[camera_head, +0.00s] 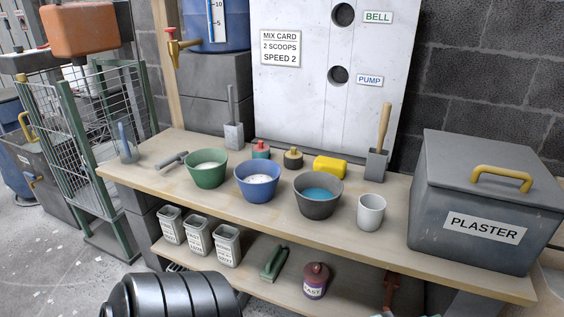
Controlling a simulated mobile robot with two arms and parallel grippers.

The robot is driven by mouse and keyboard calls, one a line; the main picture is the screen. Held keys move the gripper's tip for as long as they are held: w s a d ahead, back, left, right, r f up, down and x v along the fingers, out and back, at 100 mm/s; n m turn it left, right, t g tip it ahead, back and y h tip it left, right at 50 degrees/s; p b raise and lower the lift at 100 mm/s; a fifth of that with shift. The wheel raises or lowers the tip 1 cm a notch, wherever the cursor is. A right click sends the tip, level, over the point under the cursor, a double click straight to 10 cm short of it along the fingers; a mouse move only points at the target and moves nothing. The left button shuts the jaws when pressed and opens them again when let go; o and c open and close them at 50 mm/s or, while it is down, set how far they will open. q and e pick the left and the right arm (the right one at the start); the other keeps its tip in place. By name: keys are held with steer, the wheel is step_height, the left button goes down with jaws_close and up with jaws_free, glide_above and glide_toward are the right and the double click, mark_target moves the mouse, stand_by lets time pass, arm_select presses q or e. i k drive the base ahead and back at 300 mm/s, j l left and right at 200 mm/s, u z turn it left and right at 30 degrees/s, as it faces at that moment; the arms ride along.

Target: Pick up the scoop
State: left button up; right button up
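I cannot tell for sure which thing is the scoop. A small grey tool (171,160) with a short handle lies on the bench top (149,178), left of the green bowl. A grey box-shaped tool (233,135) with an upright grey handle stands at the back of the bench. A similar grey tool (376,164) with an upright wooden handle stands near the plaster bin. A dark grey piece (127,150) with a bluish upright handle stands at the bench's left end.
Green (207,177), blue (257,190) and dark grey (318,205) bowls and a white cup (371,212) line the bench front. A plaster bin (450,225) fills the right end. Labelled tubs (197,236) stand on the lower shelf.

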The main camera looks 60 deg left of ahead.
mark_target(175, 160)
steer(key=u, duration=2.65)
